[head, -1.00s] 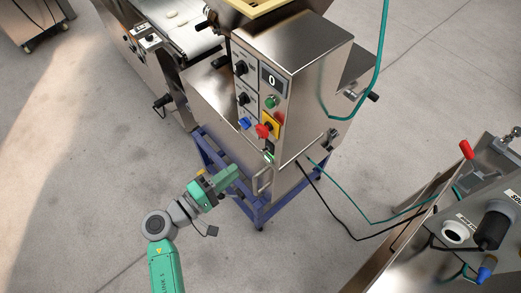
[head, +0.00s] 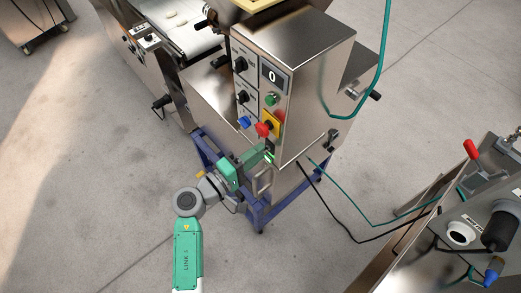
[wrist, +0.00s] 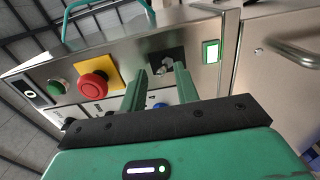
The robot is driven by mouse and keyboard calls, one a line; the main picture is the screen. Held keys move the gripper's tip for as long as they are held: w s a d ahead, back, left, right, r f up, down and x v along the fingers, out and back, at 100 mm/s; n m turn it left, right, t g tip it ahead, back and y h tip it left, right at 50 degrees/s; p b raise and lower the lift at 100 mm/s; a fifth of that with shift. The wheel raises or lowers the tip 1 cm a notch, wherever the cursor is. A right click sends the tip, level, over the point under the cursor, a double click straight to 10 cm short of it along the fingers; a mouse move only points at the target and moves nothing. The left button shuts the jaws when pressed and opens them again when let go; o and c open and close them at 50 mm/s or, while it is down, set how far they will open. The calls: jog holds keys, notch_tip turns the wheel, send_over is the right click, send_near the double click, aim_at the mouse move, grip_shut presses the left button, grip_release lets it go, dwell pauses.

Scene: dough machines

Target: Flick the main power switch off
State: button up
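A black plate with a small metallic toggle (wrist: 166,70) is on the machine's steel control panel in the wrist view. It looks like the main power switch, but no label is readable. A lit green indicator (wrist: 211,51) sits just right of it. My gripper (wrist: 160,73) is open, its two green fingers pointing at the panel with the toggle showing between and just beyond their tips. I cannot tell whether they touch it. In the head view my gripper (head: 264,156) is at the panel's lower end and partly covers the switch area.
A red emergency button on a yellow plate (wrist: 94,84) and a green button (wrist: 56,87) share the panel. Black knobs (head: 241,65) and a blue knob (head: 245,122) are nearby. A steel handle (head: 262,183) lies below the panel. Open floor lies left.

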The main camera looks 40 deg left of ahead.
jog(key=shift+f, duration=0.1)
jog(key=shift+f+b, duration=1.15)
jog(key=shift+s, duration=0.1)
jog(key=shift+s+r, duration=0.2)
jog(key=shift+s, duration=0.1)
jog(key=shift+s+a+p, duration=0.25)
jog(key=shift+s+p, duration=0.1)
jog(key=shift+s, duration=1.1)
jog(key=shift+s+a+p, duration=0.2)
jog(key=shift+s+p, duration=0.1)
jog(key=shift+s, duration=1.15)
